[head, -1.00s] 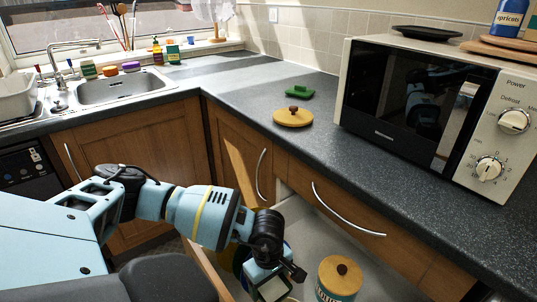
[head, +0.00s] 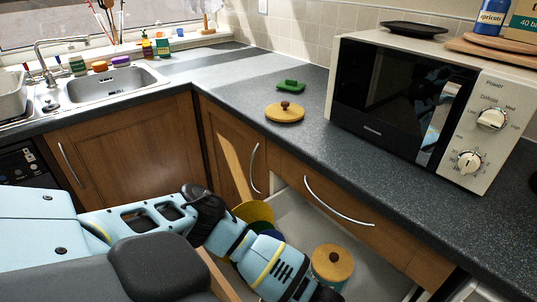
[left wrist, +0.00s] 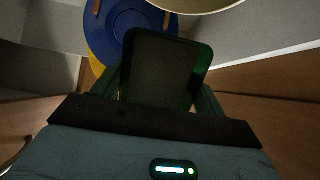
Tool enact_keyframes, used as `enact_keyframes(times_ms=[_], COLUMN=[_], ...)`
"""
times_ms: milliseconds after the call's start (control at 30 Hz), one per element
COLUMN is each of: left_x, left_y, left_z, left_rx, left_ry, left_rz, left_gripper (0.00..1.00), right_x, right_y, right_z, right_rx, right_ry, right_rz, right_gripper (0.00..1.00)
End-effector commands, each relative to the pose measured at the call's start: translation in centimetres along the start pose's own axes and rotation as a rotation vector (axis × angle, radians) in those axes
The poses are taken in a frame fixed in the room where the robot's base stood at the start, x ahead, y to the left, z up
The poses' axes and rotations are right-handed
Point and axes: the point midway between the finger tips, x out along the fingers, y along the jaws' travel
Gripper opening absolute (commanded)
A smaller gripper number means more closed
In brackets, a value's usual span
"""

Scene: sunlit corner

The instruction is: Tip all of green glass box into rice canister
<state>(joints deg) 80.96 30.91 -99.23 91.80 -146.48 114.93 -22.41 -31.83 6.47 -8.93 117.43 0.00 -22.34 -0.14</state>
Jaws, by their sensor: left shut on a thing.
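My left gripper (left wrist: 160,88) is shut on the green glass box (left wrist: 166,68), seen dark and close in the left wrist view; I cannot tell what is inside it. In the head view, my left arm reaches down into the open drawer and the gripper is out of frame below. A canister with a wooden lid (head: 332,262) stands in the drawer, partly hidden by my arm; its label is not readable. A pale round rim (left wrist: 200,4) shows beyond the box in the left wrist view; I cannot tell whether it is the rice canister. My right gripper is not in view.
A blue round thing (left wrist: 113,28) lies in the drawer near the box. A yellow disc (head: 254,211) stands there too. On the counter are a round wooden lid (head: 285,114) and a green lid (head: 291,86). A microwave (head: 400,105) stands at right.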

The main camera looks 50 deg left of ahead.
Motion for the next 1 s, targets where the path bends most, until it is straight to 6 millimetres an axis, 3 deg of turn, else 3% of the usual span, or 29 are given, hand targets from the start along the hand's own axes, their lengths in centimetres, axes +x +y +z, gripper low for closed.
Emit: enact_keyframes(times_ms=[433,1000], left_x=[-1.0,-1.1], left_y=[0.2,0.0], left_z=[0.2,0.8], left_rx=[-0.004,-0.002], left_ry=[0.193,0.317], left_rz=[0.005,0.001], left_gripper=[0.43,0.43], right_x=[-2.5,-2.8], right_y=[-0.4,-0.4], right_z=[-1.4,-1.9], right_rx=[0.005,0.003], right_ry=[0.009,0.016], right_rz=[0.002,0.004], right_gripper=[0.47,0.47])
